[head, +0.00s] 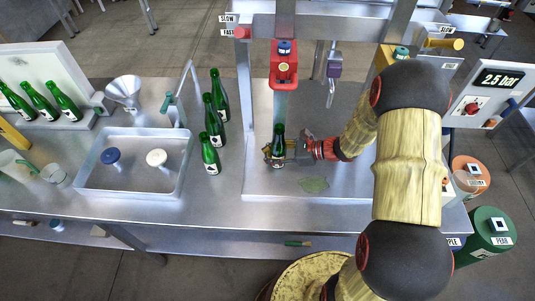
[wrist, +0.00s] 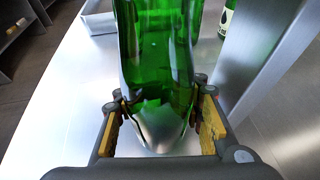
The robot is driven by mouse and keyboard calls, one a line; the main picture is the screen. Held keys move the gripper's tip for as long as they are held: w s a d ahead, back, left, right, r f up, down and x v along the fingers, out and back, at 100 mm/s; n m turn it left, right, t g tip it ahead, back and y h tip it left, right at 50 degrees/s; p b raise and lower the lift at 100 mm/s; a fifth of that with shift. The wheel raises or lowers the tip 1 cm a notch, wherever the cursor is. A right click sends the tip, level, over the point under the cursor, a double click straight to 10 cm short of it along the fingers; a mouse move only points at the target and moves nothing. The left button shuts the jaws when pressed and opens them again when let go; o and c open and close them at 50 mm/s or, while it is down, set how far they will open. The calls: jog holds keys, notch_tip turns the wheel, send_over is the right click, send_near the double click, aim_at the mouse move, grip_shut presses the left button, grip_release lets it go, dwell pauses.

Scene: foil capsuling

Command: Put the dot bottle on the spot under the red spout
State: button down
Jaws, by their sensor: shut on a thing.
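A green bottle (head: 279,138) stands upright in my gripper in the head view, with a small pale label low on its side. The label's mark is too small to read, so I cannot tell whether it is a dot. My gripper (head: 289,150) is shut on this bottle from the right. In the wrist view the green glass (wrist: 158,60) fills the space between the fingers (wrist: 163,125). The red spout (head: 284,72) is above the bottle in the head picture. The bottle's foot is close to the raised metal platform (head: 258,184); contact is unclear. The spot is not distinguishable.
Several green bottles (head: 209,154) stand left of the platform. A sink tray (head: 130,194) with a blue and a white knob lies further left. A metal post (wrist: 270,70) rises at right.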

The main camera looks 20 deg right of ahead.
jog(key=shift+f, duration=0.15)
jog(key=c, duration=1.4)
grip_release()
